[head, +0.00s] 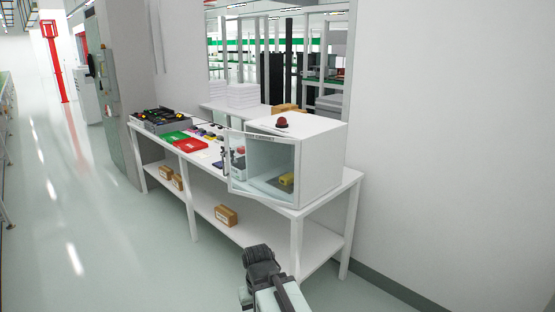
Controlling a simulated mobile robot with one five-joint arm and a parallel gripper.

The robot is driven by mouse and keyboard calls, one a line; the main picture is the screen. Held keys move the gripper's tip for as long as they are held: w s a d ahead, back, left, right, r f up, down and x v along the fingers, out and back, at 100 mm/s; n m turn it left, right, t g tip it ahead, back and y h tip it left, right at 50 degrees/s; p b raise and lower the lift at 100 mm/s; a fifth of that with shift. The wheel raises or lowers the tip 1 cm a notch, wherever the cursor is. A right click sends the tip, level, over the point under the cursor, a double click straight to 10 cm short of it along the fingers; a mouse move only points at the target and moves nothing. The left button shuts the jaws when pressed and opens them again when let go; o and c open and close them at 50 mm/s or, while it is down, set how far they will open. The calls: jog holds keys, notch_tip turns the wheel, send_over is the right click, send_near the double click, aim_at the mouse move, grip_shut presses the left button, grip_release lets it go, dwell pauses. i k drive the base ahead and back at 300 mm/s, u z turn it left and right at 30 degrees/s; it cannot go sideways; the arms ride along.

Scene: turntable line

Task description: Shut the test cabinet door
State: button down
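The test cabinet (322,165) is a white box on the right end of the white table. Its front faces left and toward me, with a label strip along the top edge. A clear door (237,165) with a pale frame stands out at the left of the front and looks open; the exact angle is hard to tell. A yellow and dark item sits inside on a dark base. My gripper (262,258) is low in the picture, in front of and below the cabinet, apart from the door. Its fingers cannot be made out.
The white table (320,198) carries a green tray (173,138), a red tray (191,147), a toolbox (168,120) and small items. A red button (282,123) is on the cabinet's top. Cardboard boxes lie on the lower shelf. The floor at left is clear; a wall stands at right.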

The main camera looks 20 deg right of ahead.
aim_at(289, 141)
jog(key=u, duration=0.1)
jog(key=i, duration=1.3)
jog(key=u, duration=3.5)
